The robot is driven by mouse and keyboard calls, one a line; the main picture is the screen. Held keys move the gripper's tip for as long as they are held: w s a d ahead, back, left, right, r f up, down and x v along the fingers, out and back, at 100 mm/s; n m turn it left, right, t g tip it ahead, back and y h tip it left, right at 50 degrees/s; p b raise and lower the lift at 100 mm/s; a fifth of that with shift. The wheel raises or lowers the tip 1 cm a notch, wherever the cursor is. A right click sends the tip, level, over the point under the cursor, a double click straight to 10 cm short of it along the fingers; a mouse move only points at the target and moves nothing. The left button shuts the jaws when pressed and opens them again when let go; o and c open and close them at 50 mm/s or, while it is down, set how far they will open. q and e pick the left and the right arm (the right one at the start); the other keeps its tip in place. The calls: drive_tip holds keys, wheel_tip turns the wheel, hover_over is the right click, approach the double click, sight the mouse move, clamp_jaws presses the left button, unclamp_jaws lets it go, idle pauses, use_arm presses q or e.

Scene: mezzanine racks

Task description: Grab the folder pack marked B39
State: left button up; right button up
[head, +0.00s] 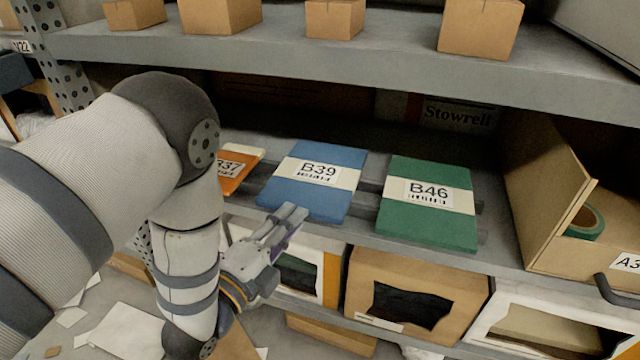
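The blue folder pack marked B39 (325,193) lies flat on the middle shelf, with a cream band and a white label across it. My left gripper (293,213) is just in front of its near edge. The fingertips overlap that edge in the picture, close together; I cannot tell whether they touch the pack or have any of it between them. The green folder pack marked B46 (428,227) lies to the right. An orange pack whose label reads 37 (232,184) lies to the left, partly hidden by my arm. My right gripper is not in view.
The upper shelf (390,55) with small cardboard boxes overhangs the packs. An open cardboard box (545,190) stands on the right, with a green tape roll (585,222) in it. Open-fronted boxes (412,295) sit below the shelf. Papers litter the floor at lower left.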

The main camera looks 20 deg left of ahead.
sight(309, 205)
use_arm(q)
drive_tip(key=x, duration=0.2)
drive_tip(key=b+x, duration=0.1)
drive_tip(key=x, duration=0.2)
drive_tip(key=shift+d+r+b, duration=0.1)
drive_tip(key=shift+d+b, duration=0.2)
drive_tip(key=shift+d, duration=0.15)
drive_tip(key=shift+w, duration=0.1)
clamp_jaws()
drive_tip(key=shift+r, duration=0.15)
